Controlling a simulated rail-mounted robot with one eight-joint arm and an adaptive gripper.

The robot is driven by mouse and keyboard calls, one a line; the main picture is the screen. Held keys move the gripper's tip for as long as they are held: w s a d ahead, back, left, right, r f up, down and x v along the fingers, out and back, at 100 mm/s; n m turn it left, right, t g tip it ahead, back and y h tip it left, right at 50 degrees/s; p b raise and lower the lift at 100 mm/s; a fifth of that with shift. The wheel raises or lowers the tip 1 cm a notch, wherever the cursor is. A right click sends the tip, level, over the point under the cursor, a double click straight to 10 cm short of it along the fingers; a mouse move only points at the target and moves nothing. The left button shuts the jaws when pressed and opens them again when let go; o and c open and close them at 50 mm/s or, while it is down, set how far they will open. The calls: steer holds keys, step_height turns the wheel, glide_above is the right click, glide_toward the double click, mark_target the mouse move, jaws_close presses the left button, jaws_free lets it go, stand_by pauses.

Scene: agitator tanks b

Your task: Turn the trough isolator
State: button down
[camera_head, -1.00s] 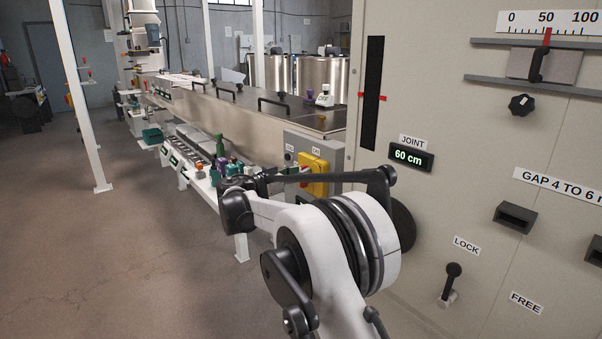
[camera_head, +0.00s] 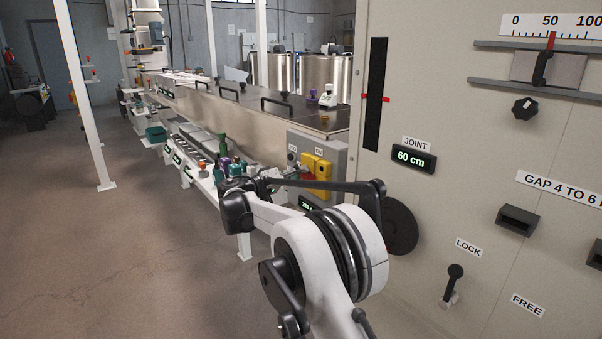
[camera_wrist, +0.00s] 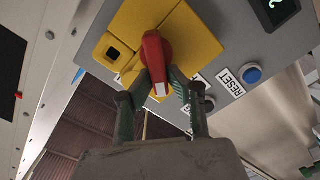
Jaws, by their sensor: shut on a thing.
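The trough isolator is a yellow box with a red handle on a grey panel at the near end of the long metal trough. In the head view the yellow box (camera_head: 320,172) shows just beyond my arm, and its handle is mostly hidden. In the wrist view the red handle (camera_wrist: 155,62) sits on the yellow plate (camera_wrist: 195,42), its end pointing down toward my gripper. My gripper (camera_wrist: 160,84) has its two fingers closed on either side of the handle's lower end, and they look to be touching it.
A blue button (camera_wrist: 252,74) marked RESET is beside the isolator on the grey panel (camera_wrist: 285,45). A large beige cabinet (camera_head: 450,110) with a lever (camera_head: 454,282) marked LOCK and FREE stands close on the right. Bottles (camera_head: 222,150) stand on a low shelf left of my arm.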

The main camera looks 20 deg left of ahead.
steer(key=n, duration=0.3)
steer(key=shift+w+a+f+n, duration=0.1)
steer(key=shift+a+f+n, duration=0.1)
steer(key=shift+f+n, duration=0.4)
steer(key=shift+n, duration=0.75)
steer(key=shift+f+n, duration=0.2)
steer(key=shift+n, duration=0.75)
steer(key=c, duration=1.7)
jaws_free()
steer(key=shift+a, duration=0.1)
steer(key=v, duration=1.2)
steer(key=shift+w, duration=0.1)
